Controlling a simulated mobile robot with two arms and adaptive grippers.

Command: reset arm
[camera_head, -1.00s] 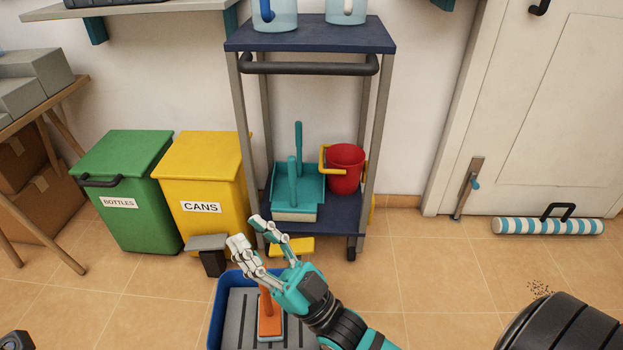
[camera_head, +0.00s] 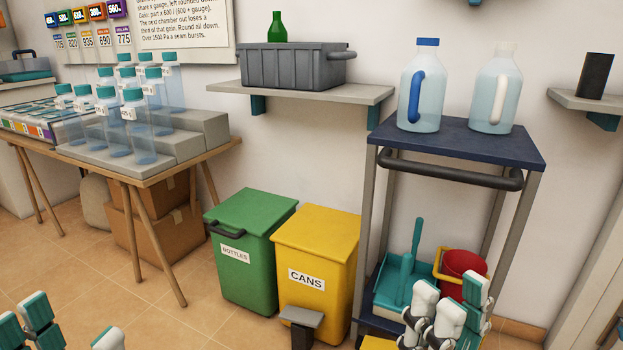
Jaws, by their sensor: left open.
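My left gripper (camera_head: 74,328) is at the bottom left corner, its white and teal fingers spread apart with nothing between them. Only its finger ends show. My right gripper (camera_head: 452,305) is at the lower right, in front of the trolley (camera_head: 532,160) and overlapping the view of its lower shelf. Its fingers point up; how far they are parted is unclear. No object shows in it. Both arms behind the grippers are cut off by the lower edge.
A green bottles bin (camera_head: 250,265) and a yellow cans bin (camera_head: 330,250) stand left of the trolley. Two jugs (camera_head: 422,90) stand on its top. A teal dustpan (camera_head: 392,285) and red bucket (camera_head: 463,268) sit below. A table (camera_head: 150,178) with several bottles is at left.

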